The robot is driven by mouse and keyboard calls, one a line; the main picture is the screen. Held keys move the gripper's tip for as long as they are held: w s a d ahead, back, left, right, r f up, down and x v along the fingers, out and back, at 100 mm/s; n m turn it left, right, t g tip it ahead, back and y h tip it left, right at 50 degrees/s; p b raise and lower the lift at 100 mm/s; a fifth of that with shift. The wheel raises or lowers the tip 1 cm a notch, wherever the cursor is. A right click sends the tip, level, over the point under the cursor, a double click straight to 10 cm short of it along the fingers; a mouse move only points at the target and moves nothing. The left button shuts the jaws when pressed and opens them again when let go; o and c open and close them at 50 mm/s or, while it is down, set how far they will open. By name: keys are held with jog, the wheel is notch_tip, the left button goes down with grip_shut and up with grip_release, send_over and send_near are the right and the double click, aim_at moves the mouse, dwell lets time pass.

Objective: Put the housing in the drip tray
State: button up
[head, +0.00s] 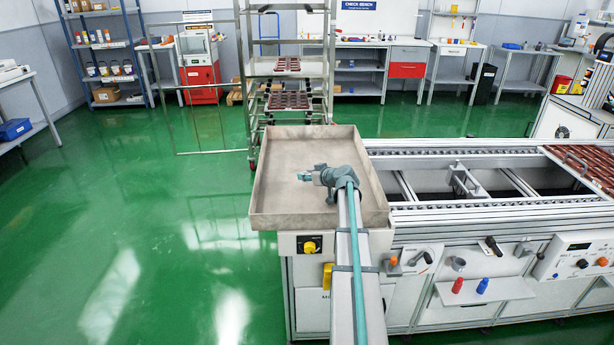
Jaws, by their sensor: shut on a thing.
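The drip tray (283,206) is a wide, shallow beige-grey tray with raised walls, at the left end of the conveyor line. My arm reaches over its near wall from the front. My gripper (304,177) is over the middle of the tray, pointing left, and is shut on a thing. The held thing, taken as the housing, is too small and too covered by the gripper to make out. I cannot tell whether it touches the tray floor. The visible tray floor around the gripper is bare.
The conveyor (470,185) runs right from the tray, with dark red parts (585,165) at its far right. A tall wire rack (290,70) holding dark red parts stands just behind the tray. Red (457,286) and blue (482,286) items sit on a front shelf. Green floor at left is clear.

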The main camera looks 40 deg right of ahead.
jog(key=shift+f+b, duration=0.55)
jog(key=shift+b, duration=0.25)
jog(key=o, duration=0.9)
jog(key=shift+s+a+f, duration=0.1)
jog(key=shift+s+f, duration=0.05)
jog(key=r+p, duration=0.1)
jog(key=p, duration=0.1)
jog(key=shift+r+p, duration=0.25)
jog(key=shift+p, duration=0.05)
jog(key=b+v, duration=0.2)
jog(key=v, duration=0.9)
jog(key=shift+s+r, duration=0.2)
jog(key=shift+s, duration=0.15)
